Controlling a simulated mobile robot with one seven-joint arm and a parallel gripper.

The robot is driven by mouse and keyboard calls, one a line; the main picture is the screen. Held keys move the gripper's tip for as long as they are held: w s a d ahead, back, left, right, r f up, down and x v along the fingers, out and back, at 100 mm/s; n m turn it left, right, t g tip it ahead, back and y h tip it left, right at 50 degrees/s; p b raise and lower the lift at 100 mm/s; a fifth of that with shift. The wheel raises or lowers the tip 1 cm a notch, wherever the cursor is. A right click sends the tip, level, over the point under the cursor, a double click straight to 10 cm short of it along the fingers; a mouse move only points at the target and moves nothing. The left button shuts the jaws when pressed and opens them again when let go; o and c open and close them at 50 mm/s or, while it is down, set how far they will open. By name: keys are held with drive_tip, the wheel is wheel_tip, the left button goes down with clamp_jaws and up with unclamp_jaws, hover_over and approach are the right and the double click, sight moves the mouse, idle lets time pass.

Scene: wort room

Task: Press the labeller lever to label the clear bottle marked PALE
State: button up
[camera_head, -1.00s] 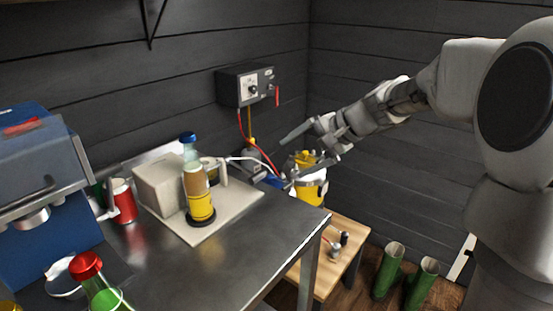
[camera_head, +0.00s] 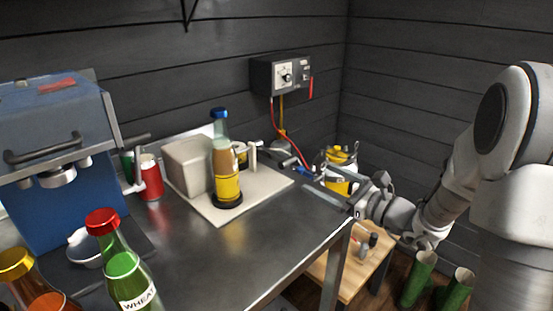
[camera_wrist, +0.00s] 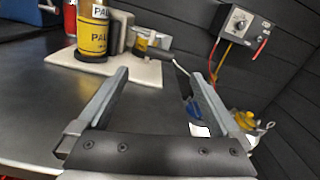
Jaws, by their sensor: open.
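The clear bottle (camera_head: 223,165) has a blue cap and brown contents. It stands upright on a dark round seat on the labeller's pale base plate (camera_head: 265,185). A yellow band wraps its lower part, and the wrist view shows PALE on the bottle (camera_wrist: 93,35). The labeller's beige block (camera_head: 187,165) is left of it. Behind and right of the bottle are a label roll and a pale upright piece (camera_head: 253,155), possibly the lever; I cannot tell for sure. My gripper (camera_head: 310,175) is open and empty, right of the base plate near the bench's right edge, apart from the bottle.
A blue machine (camera_head: 55,150) and a red can (camera_head: 150,177) stand at left. A green bottle marked WHEAT (camera_head: 125,268) and an orange one (camera_head: 35,288) are at front left. A control box (camera_head: 281,75) with cables hangs behind. Bare bench lies in front of the labeller.

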sight(276, 156)
drive_tip(key=b+x, duration=0.2)
drive_tip(key=x, duration=1.4)
clamp_jaws()
